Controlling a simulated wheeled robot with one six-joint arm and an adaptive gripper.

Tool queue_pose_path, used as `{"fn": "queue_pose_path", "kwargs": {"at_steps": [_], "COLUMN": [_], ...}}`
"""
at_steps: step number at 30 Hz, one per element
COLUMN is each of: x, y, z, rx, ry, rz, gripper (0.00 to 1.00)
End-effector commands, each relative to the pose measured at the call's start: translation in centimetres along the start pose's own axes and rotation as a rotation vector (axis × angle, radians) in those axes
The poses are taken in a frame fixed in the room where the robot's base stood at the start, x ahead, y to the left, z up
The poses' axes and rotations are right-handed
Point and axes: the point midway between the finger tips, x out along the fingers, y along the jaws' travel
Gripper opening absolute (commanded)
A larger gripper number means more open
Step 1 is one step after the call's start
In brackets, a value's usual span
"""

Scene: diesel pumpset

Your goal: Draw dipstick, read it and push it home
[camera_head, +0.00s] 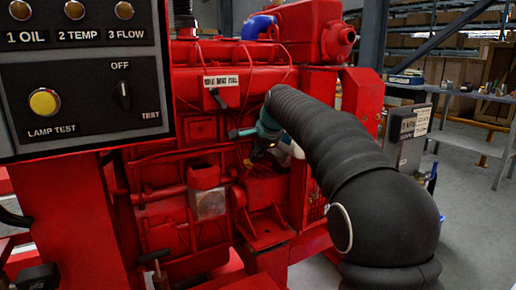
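The red diesel engine (205,130) fills the middle of the head view. My black sleeved arm comes in from the lower right, and its teal wrist is close to the engine's side. My gripper (256,153) is small and dark just below the wrist, in front of the engine. Its fingers are too small and shadowed to tell whether they are open or shut. A small yellow spot (247,163) shows by the fingertips; I cannot tell whether it is the dipstick handle. No dipstick can be clearly made out.
A white label plate (221,81) with hard-to-read text is on the engine above my wrist. A control panel (85,75) with lamps, a yellow button and a switch stands close at left. A grey bench (470,98) and shelving are behind at right. Grey floor is open at right.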

Motion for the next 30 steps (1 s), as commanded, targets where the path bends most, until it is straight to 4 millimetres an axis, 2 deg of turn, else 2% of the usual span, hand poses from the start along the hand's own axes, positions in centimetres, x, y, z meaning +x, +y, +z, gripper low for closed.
{"fn": "queue_pose_path", "kwargs": {"at_steps": [9, 14, 19, 30], "x": [0.6, -0.3, -2.9, -10.5], "y": [0.1, -0.1, -0.5, -0.5], "z": [0.7, 0.6, 0.2, -0.3], "rx": [-0.004, -0.004, -0.004, -0.001], "ry": [-0.01, -0.01, -0.006, -0.001], "rz": [0.006, 0.006, 0.0, -0.005], "gripper": [0.0, 0.0, 0.0, 0.0]}}
